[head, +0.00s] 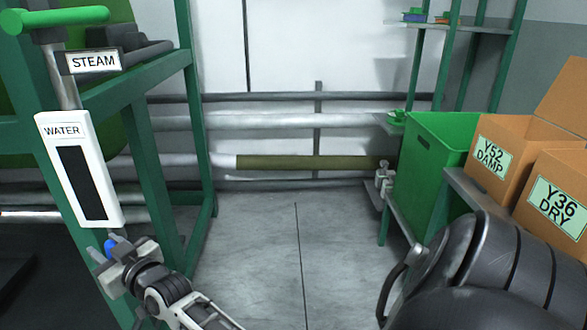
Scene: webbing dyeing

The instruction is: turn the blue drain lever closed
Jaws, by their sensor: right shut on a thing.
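The blue drain lever shows as a small blue end (110,247) at the lower left, just under the white WATER gauge (85,170). Most of the lever is hidden by my right gripper. My right gripper (119,258) is shut on the lever, with its fingers around the blue part. Its arm comes in from the bottom of the picture. I cannot tell the lever's angle or whether the drain is closed. My left gripper is out of view.
A green frame (140,140) carries a STEAM label (94,62) and a green-handled lever (62,18) above the gauge. A green bin (435,165) and Y52 and Y36 boxes (500,150) stand at the right. The middle floor (290,250) is clear.

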